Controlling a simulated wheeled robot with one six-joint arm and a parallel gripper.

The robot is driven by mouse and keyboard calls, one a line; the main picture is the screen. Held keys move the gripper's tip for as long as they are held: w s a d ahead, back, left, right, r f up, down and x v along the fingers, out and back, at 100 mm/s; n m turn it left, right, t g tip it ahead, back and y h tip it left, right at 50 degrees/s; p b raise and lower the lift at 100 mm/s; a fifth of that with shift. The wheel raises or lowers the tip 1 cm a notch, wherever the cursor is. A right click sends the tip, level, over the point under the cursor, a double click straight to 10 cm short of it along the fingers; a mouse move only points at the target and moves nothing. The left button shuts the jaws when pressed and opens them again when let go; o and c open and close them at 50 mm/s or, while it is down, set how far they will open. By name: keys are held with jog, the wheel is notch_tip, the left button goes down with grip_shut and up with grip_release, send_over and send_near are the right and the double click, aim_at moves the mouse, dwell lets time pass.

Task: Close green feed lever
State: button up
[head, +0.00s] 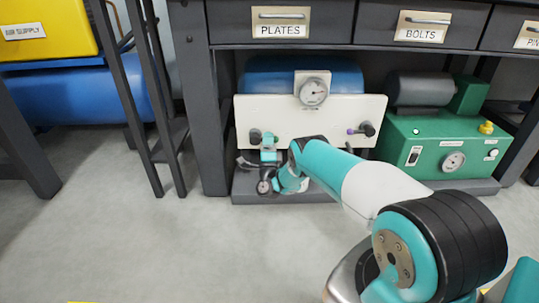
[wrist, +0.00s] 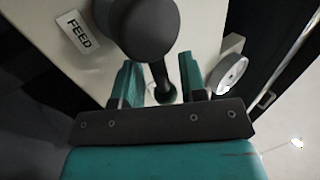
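The feed lever shows in the wrist view as a large dark rounded knob (wrist: 148,28) on a dark stem (wrist: 160,80), with a trace of green at the stem's base. The FEED label (wrist: 78,31) is beside it on the white panel (head: 335,108). In the head view a dark knob (head: 255,136) stands at the panel's left side. My gripper (wrist: 160,82) is open, with one teal finger on each side of the stem and visible gaps. In the head view my gripper (head: 268,150) is small and partly hidden among the wrist parts.
A gauge (head: 313,92) tops the panel, and a second dark lever with a purple collar (head: 351,131) is at its right. A round pale fitting (wrist: 229,75) lies near my right finger. A green pump unit (head: 440,145) stands at right; drawers (head: 280,22) are above.

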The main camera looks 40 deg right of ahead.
jog(key=p+v, duration=0.7)
jog(key=v, duration=1)
jog(key=shift+p, duration=0.35)
jog(key=shift+s, duration=0.2)
